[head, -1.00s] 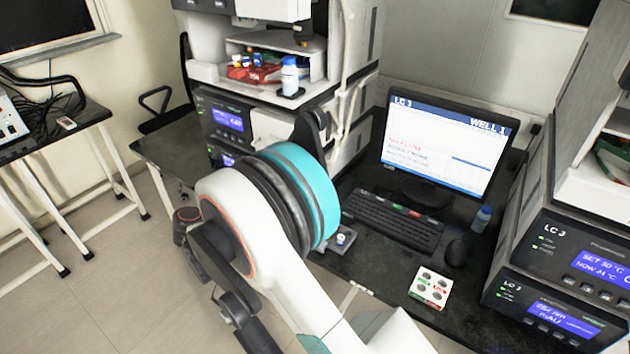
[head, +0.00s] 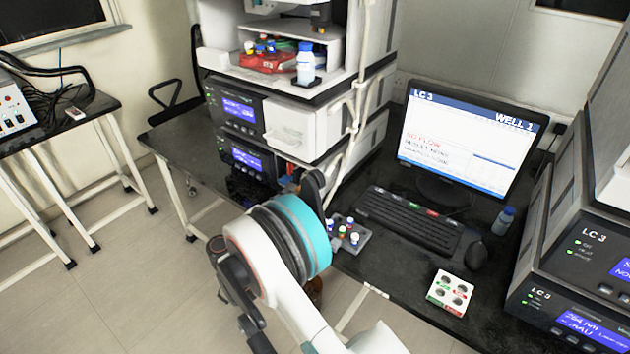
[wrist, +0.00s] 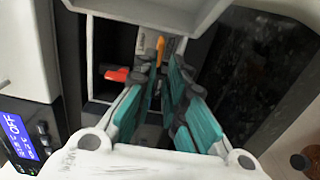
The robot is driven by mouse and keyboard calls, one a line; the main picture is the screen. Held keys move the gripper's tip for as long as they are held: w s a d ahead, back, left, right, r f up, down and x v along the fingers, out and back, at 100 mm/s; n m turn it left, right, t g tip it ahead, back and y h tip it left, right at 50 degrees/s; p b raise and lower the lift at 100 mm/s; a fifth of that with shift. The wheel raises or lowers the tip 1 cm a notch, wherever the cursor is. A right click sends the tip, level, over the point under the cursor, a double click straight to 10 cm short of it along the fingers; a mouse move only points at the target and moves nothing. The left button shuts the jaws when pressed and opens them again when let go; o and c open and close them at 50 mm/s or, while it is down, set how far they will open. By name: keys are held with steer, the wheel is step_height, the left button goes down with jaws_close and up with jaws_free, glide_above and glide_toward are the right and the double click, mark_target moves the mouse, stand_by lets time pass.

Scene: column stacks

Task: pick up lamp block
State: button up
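I cannot pick out the lamp block for certain. In the wrist view, my gripper (wrist: 165,68) points into an open compartment (wrist: 98,50) with pale edges. Its two teal fingers stand apart with a narrow gap between them. A red cylinder-like piece (wrist: 117,75) lies in the compartment left of the fingers, clear of them. A thin orange piece (wrist: 160,47) shows at the fingertips, and I cannot tell if they touch it. In the head view, my arm hides the gripper, and a small red piece (head: 292,169) shows in the stack beyond it.
A grey rack with capped vials (head: 347,237) stands right of my arm, close to the keyboard (head: 408,219). Instrument stacks rise on both sides. A white drawer front (head: 290,128) juts out above.

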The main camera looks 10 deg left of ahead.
mark_target(298, 188)
steer(key=b+x, duration=0.2)
steer(key=x, duration=0.3)
steer(key=shift+w+d+b, duration=0.25)
steer(key=shift+w+b, duration=0.05)
steer(key=shift+b, duration=0.05)
steer(key=shift+w+r, duration=0.1)
steer(key=shift+w, duration=0.05)
jaws_close()
steer(key=shift+r, duration=0.1)
